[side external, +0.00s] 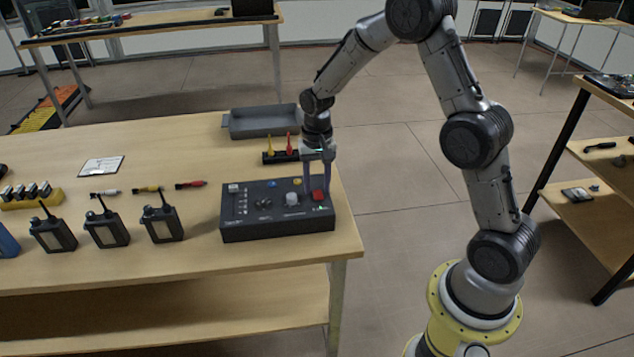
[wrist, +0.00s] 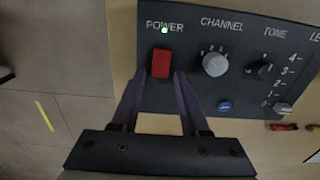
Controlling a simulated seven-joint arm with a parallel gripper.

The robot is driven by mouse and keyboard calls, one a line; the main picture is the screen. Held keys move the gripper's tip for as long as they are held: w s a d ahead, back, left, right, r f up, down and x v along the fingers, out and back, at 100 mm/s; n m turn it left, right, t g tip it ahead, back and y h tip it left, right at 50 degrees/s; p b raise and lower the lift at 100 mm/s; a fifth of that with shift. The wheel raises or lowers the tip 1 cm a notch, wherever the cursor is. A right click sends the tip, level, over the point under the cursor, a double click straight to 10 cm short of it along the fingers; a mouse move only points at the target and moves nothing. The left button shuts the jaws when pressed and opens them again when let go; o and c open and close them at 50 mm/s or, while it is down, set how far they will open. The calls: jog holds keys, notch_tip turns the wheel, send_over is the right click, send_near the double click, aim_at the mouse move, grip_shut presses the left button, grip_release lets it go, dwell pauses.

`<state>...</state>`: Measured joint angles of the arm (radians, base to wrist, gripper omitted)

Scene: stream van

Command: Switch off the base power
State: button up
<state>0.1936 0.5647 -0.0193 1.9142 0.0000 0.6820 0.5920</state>
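The dark control box (side external: 262,224) sits near the right end of the wooden table. In the wrist view its panel (wrist: 238,88) carries a red switch (wrist: 162,63) under the label POWER, with a lit green light (wrist: 164,30) above it. The red switch (side external: 318,195) also shows at the box's right side in the side view. My gripper (wrist: 156,82) is open, its two fingers pointing at the panel with the red switch between and just beyond their tips. It points down over the box in the side view (side external: 315,188). I cannot tell whether the fingers touch the panel.
The panel also has a grey CHANNEL knob (wrist: 215,64), a black TONE knob (wrist: 263,68), a blue button (wrist: 224,105) and a slider (wrist: 283,108). Behind the box stand a rack with yellow and red tools (side external: 280,157) and a grey tray (side external: 262,122). Several radios (side external: 106,230) stand left.

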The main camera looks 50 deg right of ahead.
grip_shut()
jog(key=shift+s+a+r+t+h, duration=0.1)
jog(key=shift+s+t+h, duration=0.05)
jog(key=shift+t+h, duration=0.35)
jog(key=shift+s+a+r+t+h, duration=0.1)
jog(key=shift+s+t+h, duration=0.05)
jog(key=shift+t+h, duration=0.35)
jog(key=shift+o, duration=1.4)
grip_release()
jog(key=shift+a+r, duration=0.1)
jog(key=v, duration=1.3)
jog(key=shift+r, duration=0.25)
